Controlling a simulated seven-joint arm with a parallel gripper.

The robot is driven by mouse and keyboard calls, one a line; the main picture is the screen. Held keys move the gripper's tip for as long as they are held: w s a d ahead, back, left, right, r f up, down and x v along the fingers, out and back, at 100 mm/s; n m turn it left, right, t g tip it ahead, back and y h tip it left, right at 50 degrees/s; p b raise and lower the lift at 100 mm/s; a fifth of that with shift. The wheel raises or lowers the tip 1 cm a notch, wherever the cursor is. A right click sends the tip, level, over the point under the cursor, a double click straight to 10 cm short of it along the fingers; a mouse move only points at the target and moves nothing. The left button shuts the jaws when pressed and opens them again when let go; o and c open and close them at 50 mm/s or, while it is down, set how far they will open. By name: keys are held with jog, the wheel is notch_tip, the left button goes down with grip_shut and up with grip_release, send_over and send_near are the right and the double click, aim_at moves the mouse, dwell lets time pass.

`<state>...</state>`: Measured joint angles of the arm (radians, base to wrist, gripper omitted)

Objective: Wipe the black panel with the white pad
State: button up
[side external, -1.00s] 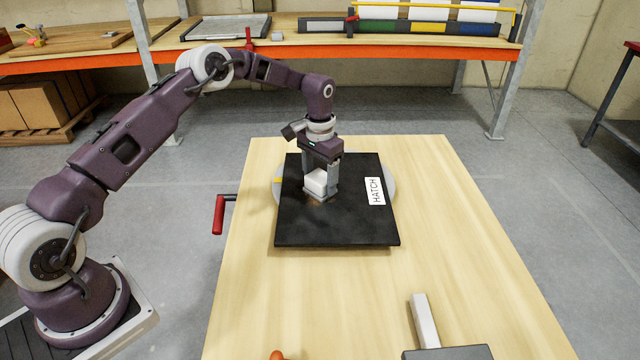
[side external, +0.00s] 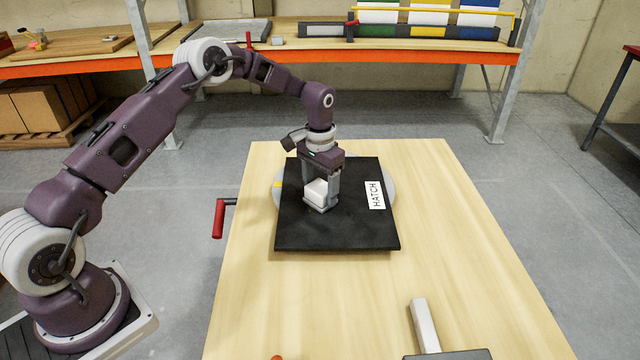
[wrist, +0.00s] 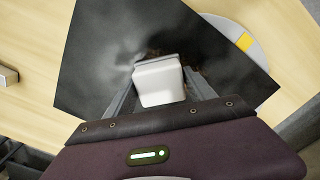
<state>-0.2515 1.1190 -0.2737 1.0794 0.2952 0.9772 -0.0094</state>
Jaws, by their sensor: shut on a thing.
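The black panel (side external: 345,229) lies flat on a round grey disc on the wooden table and bears a white label reading HATCH (side external: 376,195). The panel also fills much of the wrist view (wrist: 110,50), where dark brownish smudges show beside the pad. My gripper (side external: 321,200) is over the panel's left-middle part and is shut on the white pad (side external: 316,192). In the wrist view the pad (wrist: 159,82) sits between the two fingers. The pad is down at the panel; its underside is hidden, so contact cannot be told for sure.
The grey disc (side external: 391,187) with a yellow mark sticks out beneath the panel. A red-handled crank (side external: 219,217) is at the table's left edge. A grey block with a pale handle (side external: 424,325) lies at the front right. The table (side external: 450,215) right of the panel is clear.

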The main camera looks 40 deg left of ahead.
aim_at(318, 177)
jog(key=shift+s+d+f, duration=0.2)
jog(key=shift+s+d, duration=0.9)
jog(key=shift+s, duration=0.15)
jog(key=shift+c, duration=0.6)
jog(key=shift+s+d+r, duration=0.1)
jog(key=shift+s+d, duration=1.3)
jog(key=shift+s, duration=0.1)
jog(key=shift+a+r, duration=0.1)
jog(key=shift+a, duration=0.1)
jog(key=shift+w+a+f, duration=0.2)
jog(key=shift+w+a, duration=3.65)
jog(key=shift+w, duration=0.2)
jog(key=shift+w+a+r, duration=0.1)
jog(key=shift+w+a, duration=0.15)
jog(key=shift+w, duration=0.05)
jog(key=shift+s+d+r, duration=0.15)
jog(key=shift+s+d, duration=1.15)
jog(key=shift+s, duration=0.1)
jog(key=shift+s+d+f, duration=0.15)
jog(key=shift+s+d, duration=1.3)
jog(key=shift+s, duration=0.1)
jog(key=shift+s+d+f, duration=0.1)
jog(key=shift+s+d, duration=1.3)
jog(key=shift+s, duration=0.1)
notch_tip(318, 177, up, 6)
